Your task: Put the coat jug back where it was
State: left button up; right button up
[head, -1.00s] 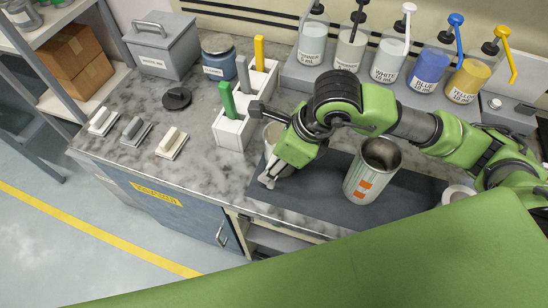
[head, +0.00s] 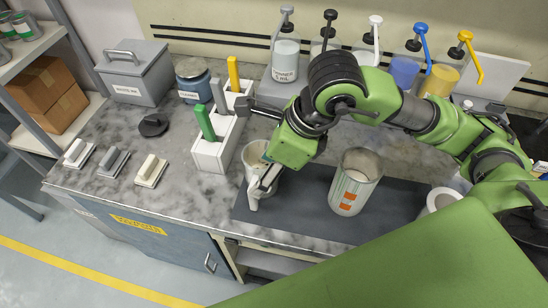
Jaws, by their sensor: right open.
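A pale jug (head: 252,154) stands upright at the left end of the dark mat (head: 290,215), its handle (head: 252,196) facing the front. My right gripper (head: 264,184) is at the jug's front right side, close by the handle, with its fingers pointing down. It is open; whether a finger touches the jug or handle cannot be told. My gripper and wrist hide the jug's right part. My left gripper is not in view.
A tall metal can (head: 345,195) with orange marks stands on the mat right of my gripper. A white rack (head: 212,154) with coloured-handled tools is left of the jug. Pump bottles (head: 285,60) line the back. A white round container (head: 440,199) is at right.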

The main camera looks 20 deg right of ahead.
jog(key=shift+v, duration=2.9)
